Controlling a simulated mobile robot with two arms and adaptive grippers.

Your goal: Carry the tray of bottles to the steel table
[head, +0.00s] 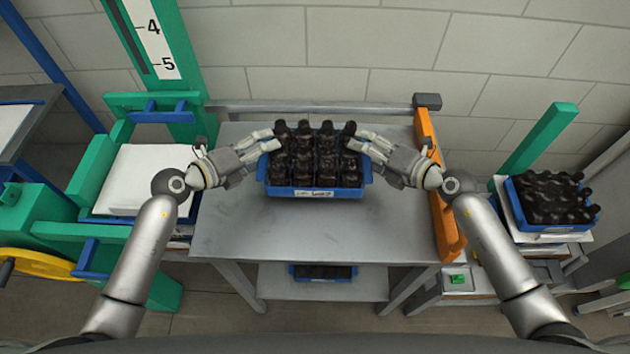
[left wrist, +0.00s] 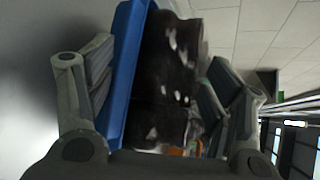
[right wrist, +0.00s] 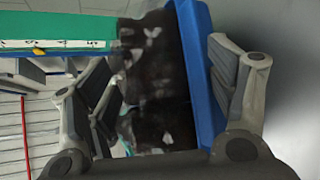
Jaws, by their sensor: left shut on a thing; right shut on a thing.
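The blue tray (head: 290,191) holds several dark amber bottles (head: 315,158) in rows, upright and level. It is over the far middle part of the grey steel table (head: 310,230); I cannot tell whether it touches the top. My left gripper (head: 268,143) is shut on the tray's left end, and my right gripper (head: 362,143) is shut on its right end. In the left wrist view the tray wall (left wrist: 122,75) lies between the fingers, with bottles beside it. The right wrist view shows the other tray wall (right wrist: 200,75) between the fingers. The tray's far side is hidden.
Another blue crate of dark bottles (head: 555,203) stands on a stack at the right. An orange bar (head: 437,190) edges the table's right side. A green frame with a white-topped stack (head: 140,180) is at the left. The table's front half is clear.

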